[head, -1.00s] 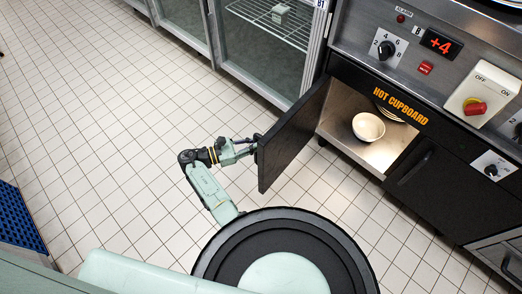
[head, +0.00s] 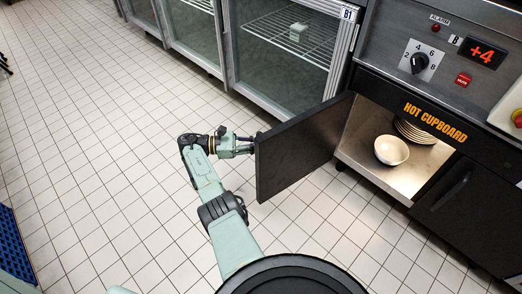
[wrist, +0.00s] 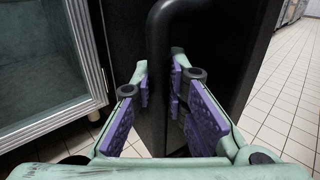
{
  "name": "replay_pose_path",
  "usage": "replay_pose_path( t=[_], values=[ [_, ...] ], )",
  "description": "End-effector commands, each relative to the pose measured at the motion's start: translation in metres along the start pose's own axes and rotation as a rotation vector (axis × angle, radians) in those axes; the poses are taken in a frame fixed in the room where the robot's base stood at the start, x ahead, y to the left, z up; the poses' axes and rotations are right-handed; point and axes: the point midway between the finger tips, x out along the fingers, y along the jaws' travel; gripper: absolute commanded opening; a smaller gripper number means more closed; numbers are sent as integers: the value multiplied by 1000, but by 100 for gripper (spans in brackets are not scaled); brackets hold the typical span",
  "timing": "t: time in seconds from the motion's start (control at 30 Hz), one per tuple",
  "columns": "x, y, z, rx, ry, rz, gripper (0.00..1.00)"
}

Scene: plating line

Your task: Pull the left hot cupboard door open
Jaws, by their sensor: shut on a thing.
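The left hot cupboard door (head: 303,146) stands swung wide open, out from the cupboard front, in the head view. Its dark bar handle (wrist: 158,60) runs down between my fingers in the wrist view. My gripper (wrist: 162,95) is shut on that handle, with purple pads on either side of it. In the head view my gripper (head: 246,146) is at the door's outer side, and the handle there is mostly hidden. Inside the open cupboard (head: 400,180) are a white bowl (head: 391,150) and a stack of plates (head: 415,131).
Glass-fronted cabinets (head: 285,50) stand left of the cupboard, close behind the door. The right cupboard door (head: 470,210) is shut. A control panel (head: 440,50) is above. A blue mat (head: 20,250) lies at lower left. The tiled floor (head: 90,130) at left is clear.

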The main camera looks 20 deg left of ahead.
Motion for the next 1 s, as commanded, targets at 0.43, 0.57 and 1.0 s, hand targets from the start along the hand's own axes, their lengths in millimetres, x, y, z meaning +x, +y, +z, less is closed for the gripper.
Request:
replay_pose_path(
  t=[0.43, 0.57, 1.0],
  values=[
    [0, 2, 0, -2, 0, -7, 0],
    [0, 2, 0, -2, 0, -7, 18],
    [-1, 2, 0, -1, 0, -6, 35]
  ],
)
